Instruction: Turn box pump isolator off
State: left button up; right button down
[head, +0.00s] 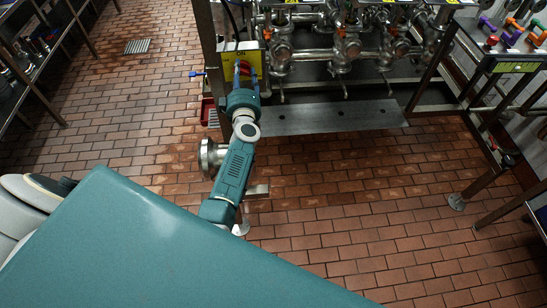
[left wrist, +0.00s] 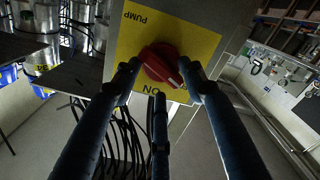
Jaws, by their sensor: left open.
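The pump isolator is a red rotary knob (left wrist: 161,64) on a yellow plate (left wrist: 190,42) on a grey box (left wrist: 232,22). The plate reads PUMP and ON, upside down in the left wrist view, with ON next to the knob. My left gripper (left wrist: 160,72) is open, its fingers spread around the knob's near side. I cannot tell whether they touch it. In the head view my left gripper (head: 242,74) is in front of the yellow plate (head: 228,60) and hides part of it. My right gripper is not in view.
Steel valves and pipes (head: 341,45) stand right of the box above a metal shelf (head: 330,117). A blue-handled valve (head: 198,73) sticks out left of the box. Dark cables (left wrist: 122,140) hang below the box.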

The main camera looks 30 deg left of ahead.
pick_arm(q)
jog(key=m, duration=0.4)
jog(key=shift+w+d+f+m, duration=0.1)
jog(key=shift+m, duration=0.3)
jog(key=m, duration=0.4)
jog(key=shift+w+d+f+m, duration=0.1)
jog(key=shift+f+m, duration=0.05)
jog(key=shift+m, duration=0.25)
jog(key=v, duration=1.1)
jog(key=s+d+f+m+h, duration=0.1)
jog(key=d+f+h, duration=0.1)
jog(key=d+f, duration=0.2)
jog(key=s+d+f+m+g+h, duration=0.1)
jog(key=d+f, duration=0.3)
jog(key=f, duration=0.6)
jog(key=s+d+f+m+h+b, duration=0.1)
jog(key=s+d+f+m+h, duration=0.1)
jog(key=f, duration=0.6)
jog(key=shift+s+d+m+g+h, duration=0.2)
jog(key=shift+d+m+g+h, duration=0.2)
jog(key=shift+d+m+h, duration=0.45)
jog(key=shift+d, duration=0.25)
